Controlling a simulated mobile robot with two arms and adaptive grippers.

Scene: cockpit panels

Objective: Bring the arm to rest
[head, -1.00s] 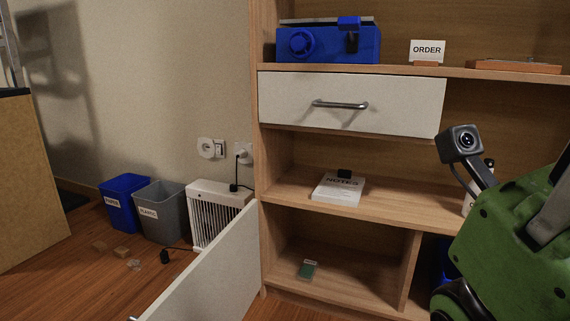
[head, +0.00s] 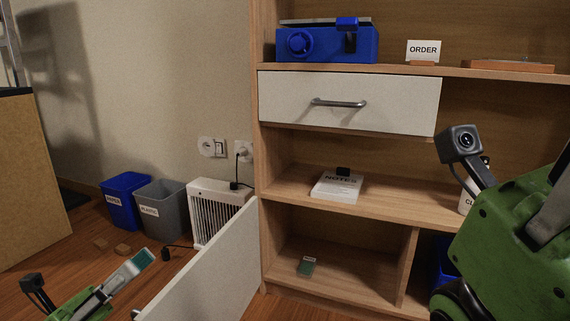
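My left gripper (head: 128,271) reaches in from the bottom left corner, above the wooden floor. Its grey finger part points up and to the right, with a teal piece at the tip. I cannot tell whether that piece is part of the gripper or something held, nor whether the fingers are open or shut. It is beside the open white door. My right arm's green body and camera fill the lower right, in front of the shelf. Its fingertips cannot be made out.
The open white door (head: 207,270) juts out from the wooden shelf unit (head: 330,285). A blue bin (head: 122,205), a grey bin (head: 162,212) and a white heater (head: 212,203) stand by the wall. Small brown blocks (head: 122,250) lie on the floor. The white drawer (head: 390,105) looks shut.

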